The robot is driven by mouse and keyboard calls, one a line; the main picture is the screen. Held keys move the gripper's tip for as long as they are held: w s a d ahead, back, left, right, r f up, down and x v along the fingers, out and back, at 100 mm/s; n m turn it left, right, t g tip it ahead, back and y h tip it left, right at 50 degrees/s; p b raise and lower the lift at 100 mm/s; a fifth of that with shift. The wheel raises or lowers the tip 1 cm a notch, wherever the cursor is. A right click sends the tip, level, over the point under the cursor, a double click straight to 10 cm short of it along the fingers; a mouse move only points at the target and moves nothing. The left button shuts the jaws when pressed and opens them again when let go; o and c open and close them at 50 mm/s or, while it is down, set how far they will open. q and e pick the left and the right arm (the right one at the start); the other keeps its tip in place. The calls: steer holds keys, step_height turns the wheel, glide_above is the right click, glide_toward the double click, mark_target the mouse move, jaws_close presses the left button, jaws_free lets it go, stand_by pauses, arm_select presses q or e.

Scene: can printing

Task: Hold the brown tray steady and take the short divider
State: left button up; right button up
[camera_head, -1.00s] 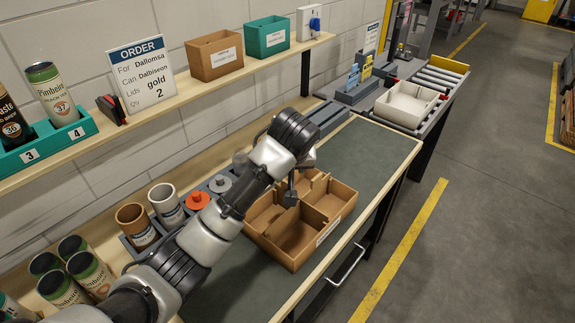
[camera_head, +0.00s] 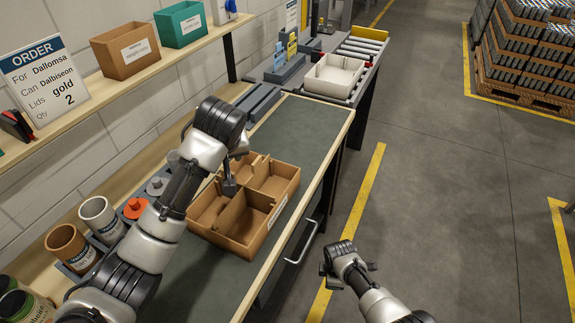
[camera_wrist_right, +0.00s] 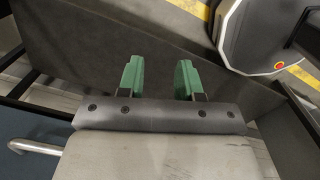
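The brown tray (camera_head: 262,236) sits on the workbench, with a white label on its front side. Brown dividers (camera_head: 236,217) split it into several compartments; I cannot tell which piece is the short one. My left gripper (camera_head: 230,187) reaches down into the tray from above, at its inner walls. Its fingers are too small and dark to tell whether they grip a wall. My right gripper (camera_head: 346,266) is off the bench, over the floor to the right of the tray. In the right wrist view its two green fingers (camera_wrist_right: 160,78) are apart with nothing between them.
A grey holder left of the tray has an orange lid (camera_head: 135,208) and a grey lid (camera_head: 157,186). A white tray (camera_head: 333,76) stands on the conveyor beyond. The bench's front edge has a drawer handle (camera_head: 300,243). The mat beyond the brown tray is clear.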

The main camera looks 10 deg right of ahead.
steer(key=w+a+r+n, duration=0.2)
steer(key=w+r+n, duration=0.3)
steer(key=w+r, duration=0.65)
steer(key=n, duration=0.9)
glide_toward(287, 194)
steer(key=shift+w+d+f, duration=0.3)
steer(key=shift+w+d, duration=0.05)
steer(key=shift+w, duration=0.3)
steer(key=shift+a, duration=0.15)
step_height(287, 194, down, 10)
steer(key=shift+f, duration=0.2)
jaws_close()
arm_select(q)
steer(key=shift+c, duration=0.2)
